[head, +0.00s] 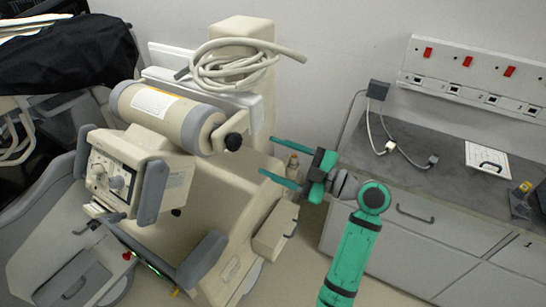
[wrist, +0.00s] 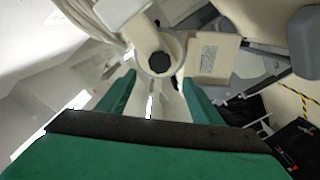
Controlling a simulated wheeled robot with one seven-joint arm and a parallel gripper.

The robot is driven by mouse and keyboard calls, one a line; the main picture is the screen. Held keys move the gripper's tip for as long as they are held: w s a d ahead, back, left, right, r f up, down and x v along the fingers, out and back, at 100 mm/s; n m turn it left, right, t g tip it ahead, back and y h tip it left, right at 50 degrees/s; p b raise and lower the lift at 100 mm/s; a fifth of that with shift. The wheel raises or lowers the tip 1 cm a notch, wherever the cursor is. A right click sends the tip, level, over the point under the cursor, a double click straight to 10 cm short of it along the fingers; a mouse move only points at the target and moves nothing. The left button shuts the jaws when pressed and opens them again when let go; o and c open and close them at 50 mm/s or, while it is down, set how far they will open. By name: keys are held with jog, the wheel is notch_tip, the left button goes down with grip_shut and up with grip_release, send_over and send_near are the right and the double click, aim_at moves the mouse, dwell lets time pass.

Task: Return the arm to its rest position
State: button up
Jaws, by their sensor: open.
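My arm (head: 351,252) is green with black bands and rises from the bottom of the head view. My gripper (head: 274,158) points left, with its two green fingers apart and nothing between them. It is beside the beige medical machine (head: 229,182), near the machine's right side. In the wrist view the two fingers (wrist: 151,98) also stand apart, with the machine's dark round knob (wrist: 159,62) beyond them. I cannot tell the exact gap between the fingers and the machine.
A grey counter (head: 440,150) with drawers stands on the right, with cables and a plug on top. A socket panel (head: 480,75) is on the wall. A coiled hose (head: 232,66) hangs on the machine. A black cover (head: 70,55) drapes equipment at upper left.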

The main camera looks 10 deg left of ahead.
jog(key=shift+f, duration=0.1)
jog(key=s+d+f+m+t+h, duration=0.1)
jog(key=s+f+m+t+h, duration=0.25)
jog(key=f+m, duration=0.65)
jog(key=s+f+m+t+h, duration=0.2)
jog(key=f+m+t+h, duration=0.25)
jog(key=f, duration=1.05)
jog(key=s+d+f+m+h, duration=0.3)
jog(key=s+f+m, duration=0.1)
jog(key=s+f, duration=0.2)
jog(key=s+d+f+m+h, duration=0.2)
jog(key=s+h, duration=0.1)
jog(key=s, duration=0.5)
jog(key=s+d+f+m+h, duration=0.1)
jog(key=s+d+m+h, duration=0.1)
jog(key=s, duration=0.6)
jog(key=s+r+t+h, duration=0.1)
jog(key=s+r, duration=0.8)
jog(key=s, duration=0.5)
jog(key=shift+d+m, duration=0.25)
jog(key=shift+m, duration=0.1)
